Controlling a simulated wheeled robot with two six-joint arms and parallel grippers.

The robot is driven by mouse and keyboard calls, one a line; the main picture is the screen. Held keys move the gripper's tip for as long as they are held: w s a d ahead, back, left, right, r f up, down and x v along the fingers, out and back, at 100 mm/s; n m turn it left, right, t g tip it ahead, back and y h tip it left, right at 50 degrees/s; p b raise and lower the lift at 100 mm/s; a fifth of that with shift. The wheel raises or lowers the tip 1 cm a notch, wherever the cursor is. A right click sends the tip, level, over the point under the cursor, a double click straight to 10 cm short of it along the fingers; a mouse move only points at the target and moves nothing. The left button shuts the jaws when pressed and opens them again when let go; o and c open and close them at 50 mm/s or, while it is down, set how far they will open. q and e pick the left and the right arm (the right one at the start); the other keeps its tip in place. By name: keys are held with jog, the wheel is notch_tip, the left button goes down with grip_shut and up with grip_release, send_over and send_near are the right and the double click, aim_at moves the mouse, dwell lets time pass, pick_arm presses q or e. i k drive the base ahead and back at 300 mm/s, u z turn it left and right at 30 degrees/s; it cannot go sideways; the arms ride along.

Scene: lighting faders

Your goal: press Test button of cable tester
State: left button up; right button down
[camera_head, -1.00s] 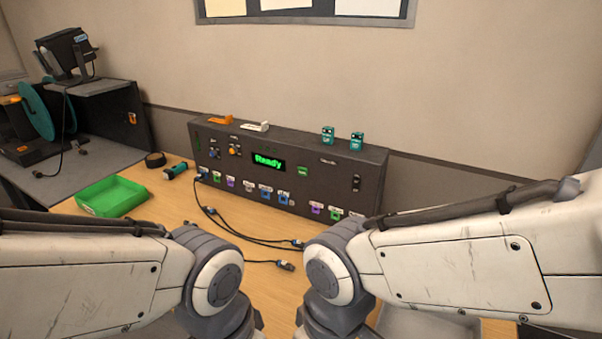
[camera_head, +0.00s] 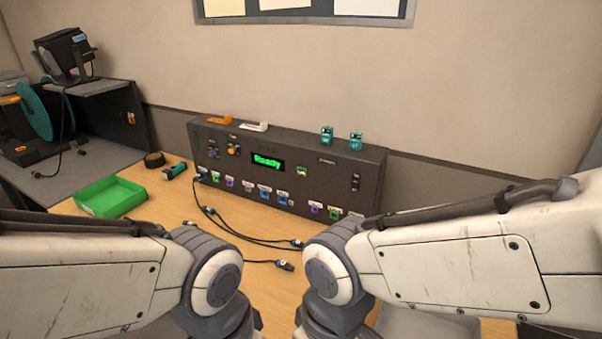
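The cable tester (camera_head: 330,187) is a long dark box at the back of the wooden table, against the wall. Its green display (camera_head: 267,161) reads "Ready". A green button (camera_head: 302,170) sits right of the display, and an orange knob or button (camera_head: 233,150) sits left of it. The labels are too small to read, so I cannot tell which one is Test. Coloured sockets line the lower front. Both my arms reach in from the sides at the bottom, short of the tester. My two grippers are out of view.
A green tray (camera_head: 110,197), a teal-and-black tool (camera_head: 175,171) and a roll of black tape (camera_head: 154,160) lie left of the tester. Black cables (camera_head: 250,239) run across the table in front of it. Two teal blocks (camera_head: 341,138) stand on top.

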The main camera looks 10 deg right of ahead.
aim_at(300, 172)
jog(key=u, duration=0.5)
jog(key=k, duration=0.65)
jog(key=u, duration=1)
jog(key=i, duration=1.25)
jog(key=z, duration=0.8)
jog(key=i, duration=0.4)
jog(key=z, duration=0.55)
